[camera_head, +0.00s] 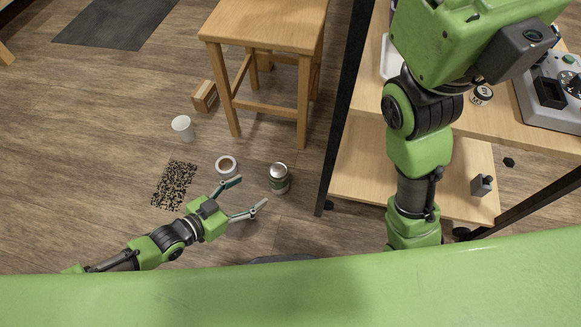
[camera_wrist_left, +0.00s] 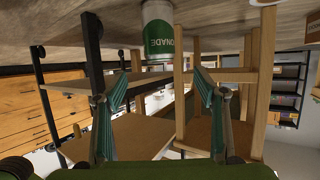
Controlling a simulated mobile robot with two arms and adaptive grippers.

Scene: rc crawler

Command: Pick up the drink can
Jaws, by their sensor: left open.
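The drink can (camera_head: 279,178), green and white with a silver top, stands upright on the wooden floor. It also shows at the top of the left wrist view (camera_wrist_left: 158,32), with part of its lettering readable, in a picture that looks upside down. My left gripper (camera_head: 252,192) is open and empty, low near the floor. Its spread fingers point toward the can, which is just beyond their tips and apart from them. Both fingers also show in the left wrist view (camera_wrist_left: 160,95). My right arm rises at the right; its fingers are out of view.
A roll of tape (camera_head: 226,166) lies close beside the left gripper's upper finger. A white cup (camera_head: 183,128) and a speckled black patch (camera_head: 174,186) are farther left. A wooden stool (camera_head: 262,30) stands behind the can. A shelved table (camera_head: 352,160) with a black leg is to its right.

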